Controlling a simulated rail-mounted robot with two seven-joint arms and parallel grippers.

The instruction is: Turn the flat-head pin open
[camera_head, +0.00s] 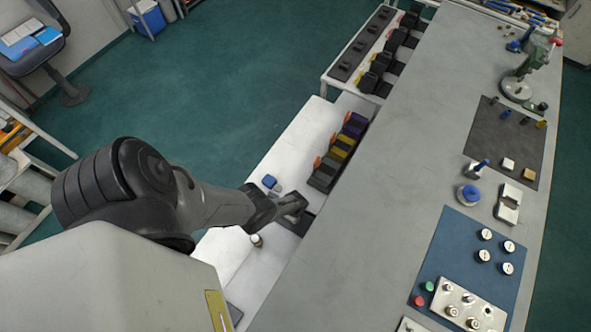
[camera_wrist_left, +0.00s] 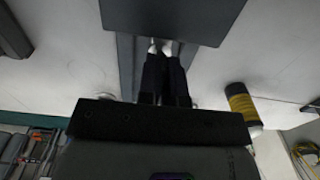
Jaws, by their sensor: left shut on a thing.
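My left gripper (camera_head: 292,207) reaches over the low white bench (camera_head: 300,143), above a dark plate (camera_head: 297,224). In the left wrist view its two dark fingers (camera_wrist_left: 165,62) are close together, shut on a small bright metal piece (camera_wrist_left: 167,47), which appears to be the flat-head pin. The pin shows only as pale bits at the fingertips, so its turn angle cannot be told. A dark block (camera_wrist_left: 172,20) hides what lies beyond it. My right gripper is not in view.
A blue-topped fitting (camera_head: 269,181) and a small pale cylinder (camera_head: 257,240) stand near the gripper. Dark modules with purple and yellow parts (camera_head: 340,150) line the bench. The tall grey counter (camera_head: 385,170) rises to the right. A yellow-banded cylinder (camera_wrist_left: 241,104) shows in the wrist view.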

